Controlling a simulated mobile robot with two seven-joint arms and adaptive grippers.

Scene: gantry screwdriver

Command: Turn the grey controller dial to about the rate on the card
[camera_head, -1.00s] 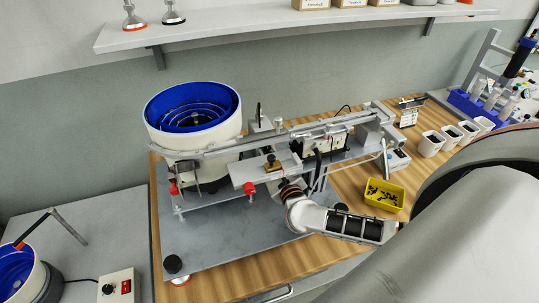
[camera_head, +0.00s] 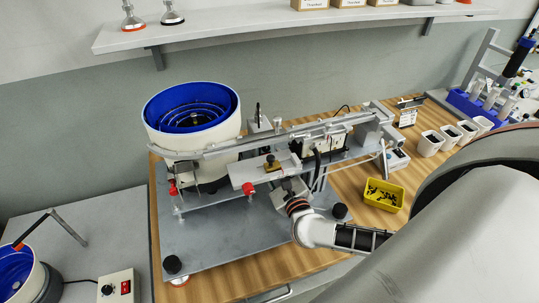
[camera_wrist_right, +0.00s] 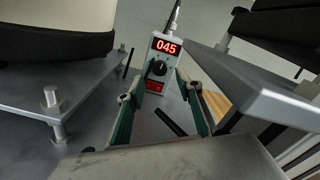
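In the right wrist view a pale controller box (camera_wrist_right: 158,62) stands ahead, its red display reading 045. Its dark round dial (camera_wrist_right: 158,68) sits below the display, with a red switch (camera_wrist_right: 155,86) under it. My right gripper (camera_wrist_right: 158,84) is open, its two fingers framing the box; I cannot tell how far the dial is from the tips, and no contact shows. In the head view my right gripper (camera_head: 284,187) is low under the gantry, partly hidden by it. A small white card (camera_head: 408,118) stands at the back right; its text is unreadable. My left gripper is not in view.
A metal plate edge (camera_wrist_right: 255,85) lies close right of the gripper, and a metal post (camera_wrist_right: 52,105) is at left. The blue bowl feeder (camera_head: 190,108) stands left of the gantry. A yellow bin (camera_head: 384,195) and white cups (camera_head: 431,143) are to the right.

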